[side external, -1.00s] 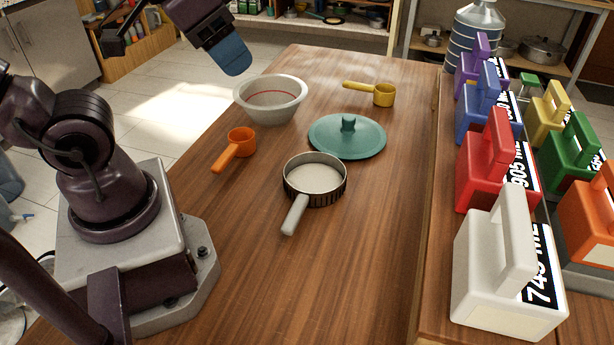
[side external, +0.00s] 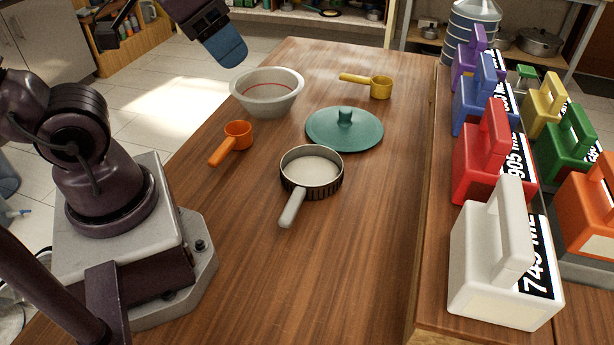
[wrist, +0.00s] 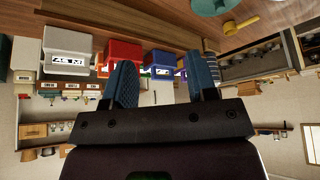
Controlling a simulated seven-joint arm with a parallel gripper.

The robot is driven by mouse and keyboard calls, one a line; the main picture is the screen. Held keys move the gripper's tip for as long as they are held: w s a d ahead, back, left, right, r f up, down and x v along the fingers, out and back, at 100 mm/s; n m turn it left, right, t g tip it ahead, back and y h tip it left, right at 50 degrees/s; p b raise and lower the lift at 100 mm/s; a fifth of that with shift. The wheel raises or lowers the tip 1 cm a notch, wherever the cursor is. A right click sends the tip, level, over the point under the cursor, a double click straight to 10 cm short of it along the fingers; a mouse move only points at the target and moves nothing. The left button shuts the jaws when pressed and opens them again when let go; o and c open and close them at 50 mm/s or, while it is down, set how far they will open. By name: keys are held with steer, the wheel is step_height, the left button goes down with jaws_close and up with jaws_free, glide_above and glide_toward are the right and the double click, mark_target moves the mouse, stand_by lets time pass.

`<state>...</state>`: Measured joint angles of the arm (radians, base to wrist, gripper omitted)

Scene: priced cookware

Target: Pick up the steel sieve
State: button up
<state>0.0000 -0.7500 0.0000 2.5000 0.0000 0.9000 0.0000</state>
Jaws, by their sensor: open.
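The steel sieve (side external: 312,172) appears to be the round pan-shaped piece with a dark ribbed steel rim, pale inside and grey handle. It lies on the wooden table in the side external view, its handle pointing toward the front left. My gripper (wrist: 162,82) is open and empty, with its two blue fingers well apart in the wrist view. The sieve is not visible in the wrist view.
A teal lid (side external: 345,130) sits close behind the sieve. A grey bowl (side external: 267,100), an orange cup (side external: 238,135) and a yellow cup (side external: 381,87) stand around. Coloured priced blocks, including a white one (side external: 497,268), line the right side. The front of the table is clear.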

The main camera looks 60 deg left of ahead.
steer(key=shift+o, duration=0.5)
steer(key=n+g, duration=0.6)
steer(key=n, duration=0.3)
glide_above(296, 197)
step_height(296, 197, down, 22)
steer(key=f, duration=0.7)
steer(key=shift+w+a+f, duration=0.2)
steer(key=shift+w+a, duration=0.05)
steer(key=shift+w, duration=0.15)
steer(key=shift+s+d+f, duration=0.1)
steer(key=shift+s+f, duration=0.05)
steer(key=shift+f, duration=0.75)
steer(key=shift+s+d+f, duration=0.1)
steer(key=shift+s+f, duration=0.05)
steer(key=shift+f, duration=0.8)
steer(key=shift+s+d+f, duration=0.1)
steer(key=shift+s+f, duration=0.05)
steer(key=shift+f, duration=0.75)
